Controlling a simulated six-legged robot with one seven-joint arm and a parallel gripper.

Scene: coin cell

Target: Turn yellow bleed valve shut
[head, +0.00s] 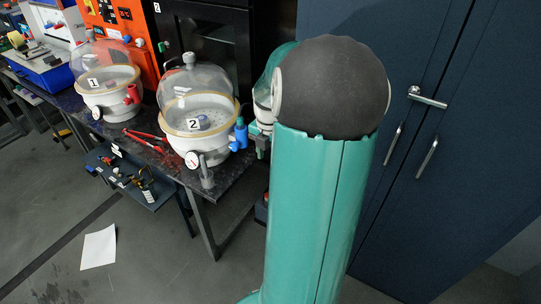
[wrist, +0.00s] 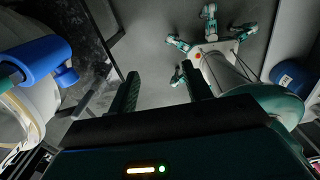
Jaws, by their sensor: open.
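I cannot make out a yellow bleed valve in either view. Glass-domed vessel 2 (head: 195,130) stands at the table's right end, with a blue valve (head: 239,134) on its right side and a gauge (head: 193,159) in front. My gripper (wrist: 160,88) is open and empty in the wrist view, its fingers apart over the grey floor. A blue valve body (wrist: 38,60) shows close by at the left there. In the head view my arm hides most of the gripper, beside the blue valve; I cannot tell whether they touch.
Vessel 1 (head: 103,82) with a red valve (head: 132,94) stands farther left. Red tongs (head: 146,137) lie on the dark table (head: 236,172). A low shelf (head: 160,190) with small items sits below. Dark blue cabinets (head: 425,150) stand right. A paper (head: 98,247) lies on open floor.

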